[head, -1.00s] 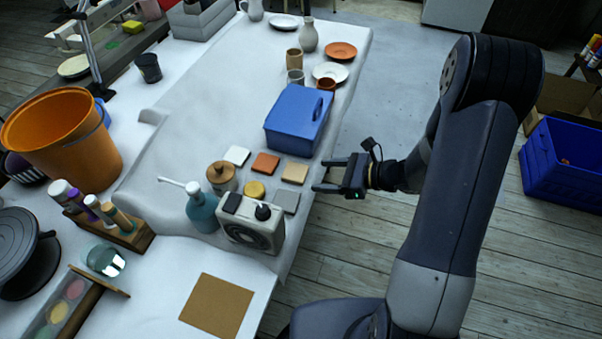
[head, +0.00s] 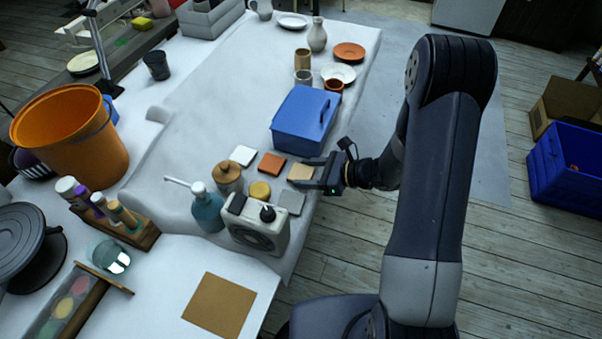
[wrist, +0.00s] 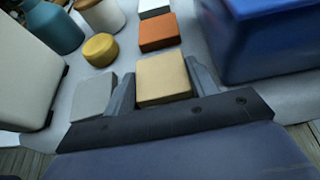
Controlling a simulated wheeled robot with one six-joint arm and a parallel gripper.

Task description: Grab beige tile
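The beige tile (head: 300,173) lies near the right edge of the white-covered table. In the wrist view the beige tile (wrist: 162,78) sits between the two fingers of my gripper (wrist: 163,85). A gap shows between the tile and the right finger, and the left finger is also apart from it. In the head view my gripper (head: 308,173) reaches in from the right at the table's edge, open, its fingers around the tile's near end.
An orange tile (head: 272,163), a white tile (head: 243,156) and a grey tile (head: 290,201) lie close by. A blue box (head: 300,122) stands just behind. A cream speaker-like device (head: 258,228) and yellow round piece (head: 260,191) are in front and left.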

